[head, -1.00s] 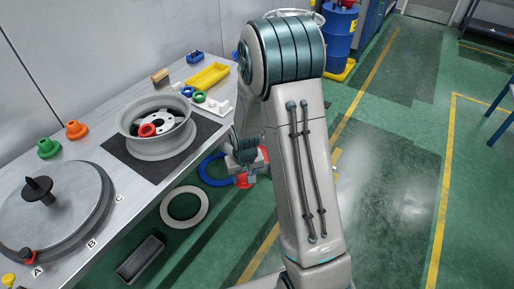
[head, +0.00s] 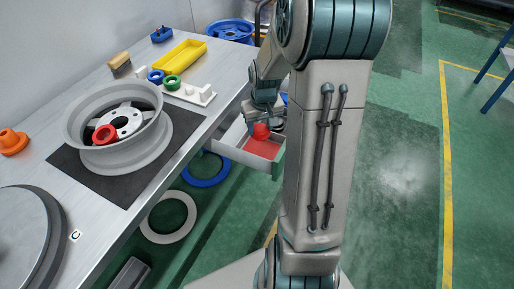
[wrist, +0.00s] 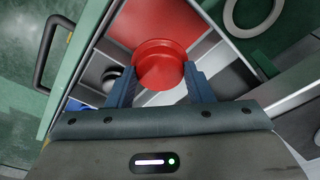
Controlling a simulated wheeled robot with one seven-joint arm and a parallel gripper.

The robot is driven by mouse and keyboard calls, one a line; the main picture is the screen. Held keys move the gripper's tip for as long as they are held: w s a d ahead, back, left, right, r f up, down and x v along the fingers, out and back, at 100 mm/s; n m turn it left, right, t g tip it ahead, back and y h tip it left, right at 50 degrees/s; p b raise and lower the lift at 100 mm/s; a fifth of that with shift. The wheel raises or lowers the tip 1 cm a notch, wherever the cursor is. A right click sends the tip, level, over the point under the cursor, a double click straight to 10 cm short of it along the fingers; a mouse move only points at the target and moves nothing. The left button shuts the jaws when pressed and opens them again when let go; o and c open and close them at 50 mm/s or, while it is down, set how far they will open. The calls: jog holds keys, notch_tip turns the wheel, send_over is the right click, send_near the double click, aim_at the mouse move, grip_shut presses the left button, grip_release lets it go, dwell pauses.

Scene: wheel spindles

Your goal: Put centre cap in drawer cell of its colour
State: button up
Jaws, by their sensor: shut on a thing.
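The red centre cap (wrist: 158,66) is between the two blue-grey fingers of my gripper (wrist: 162,88), which is shut on it in the wrist view. In the head view the cap (head: 261,131) shows below my gripper (head: 264,115), over the drawer's red-floored cell (head: 264,149). The wrist view also shows this red cell (wrist: 155,18) behind the cap. The drawer (head: 232,153) is pulled out from the bench. I cannot tell whether the cap touches the cell floor. Part of the drawer is hidden by my arm.
On the bench, a wheel rim (head: 150,155) stands on a dark mat with a red ring (head: 105,134) inside. A yellow tray (head: 180,66) and a white rack (head: 195,94) are behind it. The drawer's handle (wrist: 45,65) and cell dividers are close to my fingers.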

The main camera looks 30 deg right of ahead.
aim_at(261, 136)
notch_tip(261, 136, down, 5)
jog(key=shift+s+d+r, duration=0.1)
jog(key=shift+d, duration=0.05)
jog(key=shift+f+b, duration=0.45)
jog(key=shift+f, duration=1.3)
jog(key=shift+f, duration=0.1)
jog(key=o, duration=1)
jog(key=shift+c, duration=0.2)
jog(key=r, duration=0.4)
jog(key=s+r+p, duration=0.1)
jog(key=r, duration=0.7)
jog(key=shift+s+a+p, duration=0.2)
jog(key=shift+s+p, duration=0.2)
jog(key=s+a+r, duration=0.4)
jog(key=s+a, duration=0.3)
jog(key=s, duration=0.1)
jog(key=s+a+r+n, duration=0.1)
jog(key=s+a+r, duration=0.4)
jog(key=s, duration=0.3)
jog(key=shift+a, duration=0.85)
